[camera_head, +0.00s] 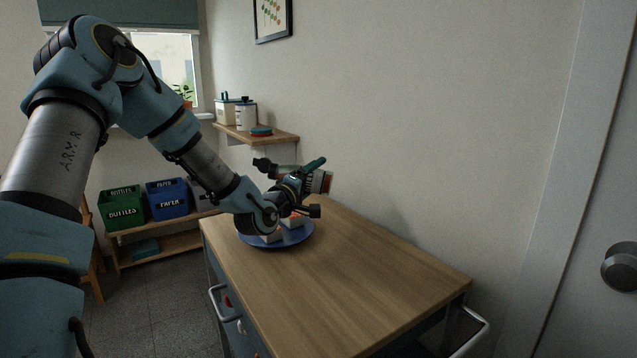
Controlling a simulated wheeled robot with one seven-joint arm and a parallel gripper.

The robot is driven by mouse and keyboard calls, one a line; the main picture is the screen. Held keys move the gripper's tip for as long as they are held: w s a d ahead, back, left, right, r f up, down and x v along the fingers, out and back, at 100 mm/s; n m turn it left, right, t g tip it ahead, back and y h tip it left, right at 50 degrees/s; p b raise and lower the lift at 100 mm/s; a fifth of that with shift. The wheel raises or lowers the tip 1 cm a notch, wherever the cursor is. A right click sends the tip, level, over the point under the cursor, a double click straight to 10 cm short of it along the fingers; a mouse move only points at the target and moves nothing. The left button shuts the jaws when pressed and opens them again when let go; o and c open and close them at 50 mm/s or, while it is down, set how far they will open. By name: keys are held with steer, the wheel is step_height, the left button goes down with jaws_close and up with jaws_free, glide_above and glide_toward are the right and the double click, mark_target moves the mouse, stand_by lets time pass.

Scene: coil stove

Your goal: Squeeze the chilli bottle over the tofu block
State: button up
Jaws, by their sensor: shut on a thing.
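My gripper (306,181) is above the far end of the wooden-topped cart. It is shut on the chilli bottle (326,183), which shows a reddish body with a pale label band. The bottle looks tipped well over from upright, but my gripper hides much of it and I cannot make out its nozzle. Below it, a blue plate (301,238) lies on the cart top. A whitish tofu block (293,223) with some red on it sits on the plate. My wrist partly covers the block and the plate.
The cart top (350,270) is clear in front of the plate. The wall runs along its right side. A wall shelf (270,135) with containers hangs behind. Green (122,208) and blue (168,199) bins stand on a rack at left. A door with a knob (620,267) is at right.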

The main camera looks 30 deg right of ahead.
steer(key=a+r+n+t, duration=0.1)
steer(key=n, duration=0.1)
steer(key=w+a+r+n+t, duration=0.1)
steer(key=n, duration=0.2)
steer(key=w+a+r+n+t, duration=0.1)
steer(key=n, duration=0.1)
steer(key=shift+w+a+r+n+h+b, duration=0.2)
steer(key=shift+a+r+n+h+b, duration=0.1)
steer(key=shift+n, duration=0.1)
steer(key=shift+w+a+r+n+t+y, duration=0.35)
steer(key=shift+a+r+n+t, duration=0.35)
steer(key=shift+n, duration=0.75)
steer(key=shift+w+a+r+n+t+y, duration=0.4)
steer(key=shift+n+t, duration=0.5)
steer(key=shift+n, duration=0.6)
steer(key=shift+w+a+r+n+t+y, duration=0.35)
steer(key=shift+a+r+n+t, duration=0.35)
steer(key=shift+n, duration=0.75)
steer(key=shift+d+f, duration=0.15)
steer(key=shift+d, duration=0.05)
